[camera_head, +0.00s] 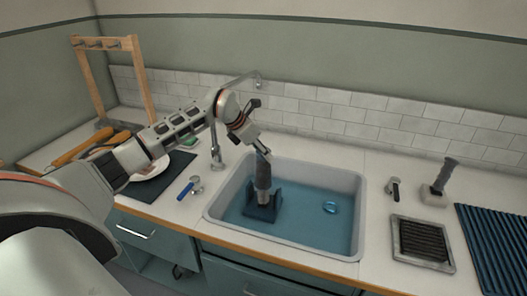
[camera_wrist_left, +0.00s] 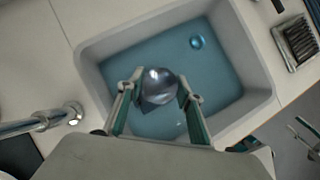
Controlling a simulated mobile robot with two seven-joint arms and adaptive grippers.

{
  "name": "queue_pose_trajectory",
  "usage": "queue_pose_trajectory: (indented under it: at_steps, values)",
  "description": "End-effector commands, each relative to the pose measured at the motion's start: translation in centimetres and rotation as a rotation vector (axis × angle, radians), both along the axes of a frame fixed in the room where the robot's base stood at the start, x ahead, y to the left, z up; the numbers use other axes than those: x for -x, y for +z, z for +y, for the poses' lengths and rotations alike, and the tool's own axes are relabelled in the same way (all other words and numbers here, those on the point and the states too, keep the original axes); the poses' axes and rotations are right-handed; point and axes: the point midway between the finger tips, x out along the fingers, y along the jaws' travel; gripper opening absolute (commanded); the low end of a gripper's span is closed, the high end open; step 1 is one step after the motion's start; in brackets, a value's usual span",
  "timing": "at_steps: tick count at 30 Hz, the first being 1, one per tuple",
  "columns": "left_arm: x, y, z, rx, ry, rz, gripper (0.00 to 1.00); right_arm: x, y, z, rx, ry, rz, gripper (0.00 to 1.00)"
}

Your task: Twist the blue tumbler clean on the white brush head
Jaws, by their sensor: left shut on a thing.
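My left gripper (camera_head: 262,154) is shut on a dark blue-grey tumbler (camera_head: 263,173) above the sink. In the left wrist view, its round, glassy end (camera_wrist_left: 159,84) sits between the two fingers (camera_wrist_left: 155,92). The tumbler is upright over a dark blue block (camera_head: 262,207) in the sink, which partly shows below it in the wrist view (camera_wrist_left: 153,106). A paler section shows at the tumbler's lower end. I cannot tell whether this is the white brush head, or how far the tumbler is over it. My right gripper is not in view.
The grey sink (camera_head: 222,194) has a blue floor with a shiny blue round piece (camera_head: 330,207). A tap (camera_head: 216,140) stands at its left. At right are a grey-handled tool (camera_head: 446,175), a bristled tray (camera_head: 420,240) and a ribbed blue mat (camera_head: 495,240). A wooden rack (camera_head: 93,80) stands at left.

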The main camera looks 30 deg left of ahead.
Motion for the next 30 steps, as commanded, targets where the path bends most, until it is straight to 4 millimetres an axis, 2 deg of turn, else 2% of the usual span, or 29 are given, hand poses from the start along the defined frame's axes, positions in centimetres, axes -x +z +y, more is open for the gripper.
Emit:
queue_pose_trajectory:
  at_steps: [1,4,21,30]
  values:
    - [0.0,-0.7,0.0,0.001,-0.001,-0.001,0.00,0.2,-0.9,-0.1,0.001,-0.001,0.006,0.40]
    - [0.0,-1.5,0.0,0.001,-0.001,-0.001,0.00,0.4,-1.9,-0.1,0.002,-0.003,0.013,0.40]
    - [0.0,-5.9,0.1,0.000,0.001,-0.001,0.00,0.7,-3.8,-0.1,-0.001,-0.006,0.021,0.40]
    - [-0.1,-7.2,0.1,-0.001,0.001,-0.003,0.00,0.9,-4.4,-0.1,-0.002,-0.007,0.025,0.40]
